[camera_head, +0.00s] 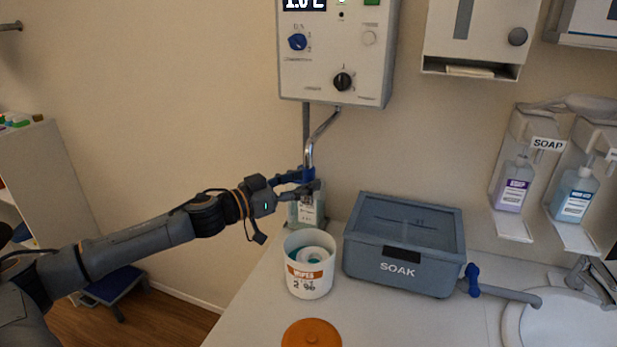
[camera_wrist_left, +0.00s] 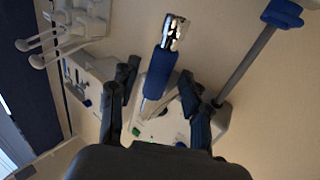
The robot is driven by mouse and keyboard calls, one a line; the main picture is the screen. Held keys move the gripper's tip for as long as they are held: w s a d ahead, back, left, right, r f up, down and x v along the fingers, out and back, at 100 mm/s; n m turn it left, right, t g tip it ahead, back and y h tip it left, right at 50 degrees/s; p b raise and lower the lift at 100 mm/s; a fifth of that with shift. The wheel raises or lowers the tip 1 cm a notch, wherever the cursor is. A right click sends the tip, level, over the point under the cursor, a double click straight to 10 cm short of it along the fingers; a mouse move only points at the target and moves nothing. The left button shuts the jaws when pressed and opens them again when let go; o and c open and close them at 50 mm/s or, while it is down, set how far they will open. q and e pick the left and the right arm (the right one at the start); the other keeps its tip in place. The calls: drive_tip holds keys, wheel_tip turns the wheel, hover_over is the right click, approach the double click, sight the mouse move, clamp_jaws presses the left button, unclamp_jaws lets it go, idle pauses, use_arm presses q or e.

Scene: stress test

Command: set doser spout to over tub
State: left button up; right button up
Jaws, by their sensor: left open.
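The doser (camera_head: 335,50) is a white wall box with dials. Its chrome spout (camera_head: 322,128) bends down from the underside and has a blue sleeve (camera_head: 309,175) near its lower end. The grey tub (camera_head: 402,268), marked SOAK, stands on the counter to the right of the spout. My left gripper (camera_head: 304,190) is at the blue sleeve. In the left wrist view, its open fingers (camera_wrist_left: 160,78) stand on either side of the sleeve (camera_wrist_left: 160,72), and the chrome tip (camera_wrist_left: 174,32) points toward the camera. I cannot tell whether either finger touches it. My right gripper is out of view.
A white wipes bucket (camera_head: 309,286) and a bottle (camera_head: 296,212) stand below the spout. An orange lid (camera_head: 311,335) lies in front. A tap (camera_head: 505,292) and basin (camera_head: 560,325) are at the right. Soap dispensers (camera_head: 515,185) hang on the wall.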

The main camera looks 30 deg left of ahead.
use_arm(q)
drive_tip(key=shift+p+x, duration=0.4)
drive_tip(key=shift+x, duration=0.6)
drive_tip(key=shift+d, duration=0.1)
clamp_jaws()
